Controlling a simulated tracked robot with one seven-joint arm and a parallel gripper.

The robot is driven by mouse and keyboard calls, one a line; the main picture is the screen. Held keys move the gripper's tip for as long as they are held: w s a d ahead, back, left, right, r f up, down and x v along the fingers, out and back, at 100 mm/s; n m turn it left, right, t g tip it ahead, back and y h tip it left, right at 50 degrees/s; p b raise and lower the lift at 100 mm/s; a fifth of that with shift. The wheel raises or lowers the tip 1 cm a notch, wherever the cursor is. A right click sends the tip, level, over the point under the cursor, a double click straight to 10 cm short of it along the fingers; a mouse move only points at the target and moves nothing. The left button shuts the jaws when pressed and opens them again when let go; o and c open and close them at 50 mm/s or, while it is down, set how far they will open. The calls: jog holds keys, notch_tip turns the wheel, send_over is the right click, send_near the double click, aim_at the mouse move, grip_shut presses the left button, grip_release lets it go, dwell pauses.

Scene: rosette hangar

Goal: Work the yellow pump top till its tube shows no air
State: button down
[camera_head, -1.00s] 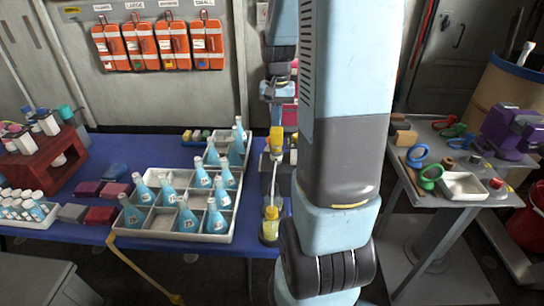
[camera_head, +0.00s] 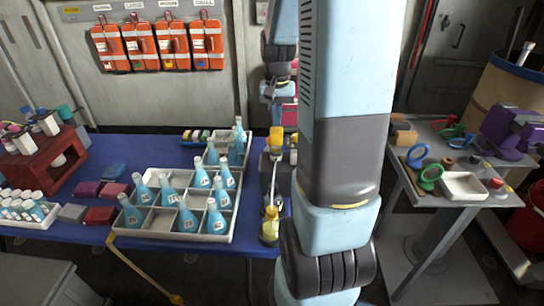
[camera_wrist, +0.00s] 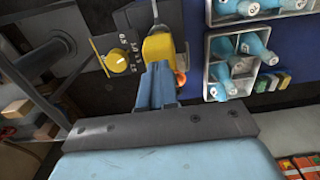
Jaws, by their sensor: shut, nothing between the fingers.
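The yellow pump top (camera_wrist: 158,46) shows just beyond my fingertips in the wrist view. A thin tube or rod runs up from it, against a dark panel. My gripper (camera_wrist: 157,68) has its blue fingers together and empty. The fingertips overlap the pump top's near edge in the picture, and I cannot tell whether they touch it. In the head view a yellow top (camera_head: 276,136) stands at the table's right end, with a yellow vessel (camera_head: 269,229) nearer me. My fingers are not clear there. Whether the tube holds air is too small to tell.
A round yellow dial (camera_wrist: 117,60) sits left of the pump top in the wrist view. A pale divided crate (camera_head: 158,221) with several blue flasks stands close to the left in the head view. A grey side table (camera_head: 441,207) with tools is at right.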

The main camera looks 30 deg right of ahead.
aim_at(276, 129)
jog(key=shift+f, duration=1.75)
jog(key=shift+r, duration=0.1)
dwell(0.3)
notch_tip(276, 129, up, 10)
jog(key=shift+r, duration=0.2)
dwell(1.4)
jog(key=shift+f, duration=0.3)
dwell(1.1)
jog(key=shift+f, duration=3.25)
